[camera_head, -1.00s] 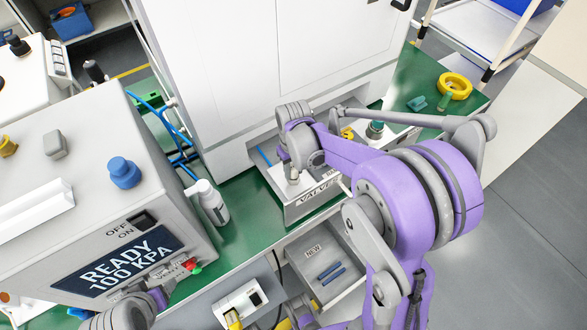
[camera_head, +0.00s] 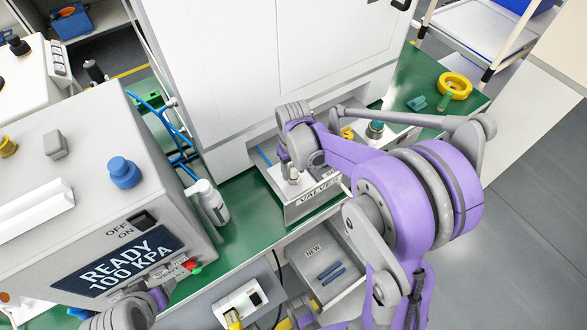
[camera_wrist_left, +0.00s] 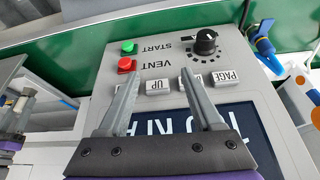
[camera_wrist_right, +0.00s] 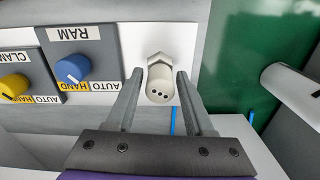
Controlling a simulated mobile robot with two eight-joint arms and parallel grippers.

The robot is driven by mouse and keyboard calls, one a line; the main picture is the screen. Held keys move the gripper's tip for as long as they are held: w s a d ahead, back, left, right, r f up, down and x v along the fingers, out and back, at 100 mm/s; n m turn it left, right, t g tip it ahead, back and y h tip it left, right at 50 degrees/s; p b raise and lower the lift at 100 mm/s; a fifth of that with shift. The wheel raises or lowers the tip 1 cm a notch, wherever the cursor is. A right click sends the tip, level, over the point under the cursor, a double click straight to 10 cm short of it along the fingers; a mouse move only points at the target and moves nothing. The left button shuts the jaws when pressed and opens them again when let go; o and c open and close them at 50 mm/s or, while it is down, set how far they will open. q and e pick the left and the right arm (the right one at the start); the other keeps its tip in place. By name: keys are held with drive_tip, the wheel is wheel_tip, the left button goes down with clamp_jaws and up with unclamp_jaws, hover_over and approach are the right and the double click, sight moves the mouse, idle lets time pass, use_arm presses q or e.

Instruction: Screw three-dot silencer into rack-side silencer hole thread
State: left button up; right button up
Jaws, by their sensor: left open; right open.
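The white silencer (camera_wrist_right: 158,86) with three dark dots on its end shows in the right wrist view, with a hex collar (camera_wrist_right: 160,60) behind it. It stands at a white face beside the valve switches; how deep its thread sits is hidden. My right gripper (camera_wrist_right: 159,72) is open, with one finger on either side of the silencer and small gaps showing. In the head view my right wrist (camera_head: 302,148) is over the valve box (camera_head: 310,203) and partly hides it. My left gripper (camera_wrist_left: 160,72) is open over the press control panel, one fingertip close to the red VENT button (camera_wrist_left: 127,64).
A blue RAM knob (camera_wrist_right: 72,69) and a yellow CLAMP knob (camera_wrist_right: 14,86) lie left of the right gripper. An open drawer (camera_head: 340,245) marked NEW holds blue pieces. A yellow ring (camera_head: 455,86) lies at the right.

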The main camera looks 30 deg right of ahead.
drive_tip(key=n, duration=0.4)
drive_tip(key=shift+n, duration=0.4)
drive_tip(key=n, duration=0.5)
drive_tip(key=c, duration=0.7)
drive_tip(key=m, duration=0.5)
drive_tip(key=shift+m, duration=0.4)
drive_tip(key=shift+c, duration=0.2)
drive_tip(key=m, duration=0.6)
drive_tip(key=o, duration=0.7)
drive_tip(key=shift+o, duration=0.2)
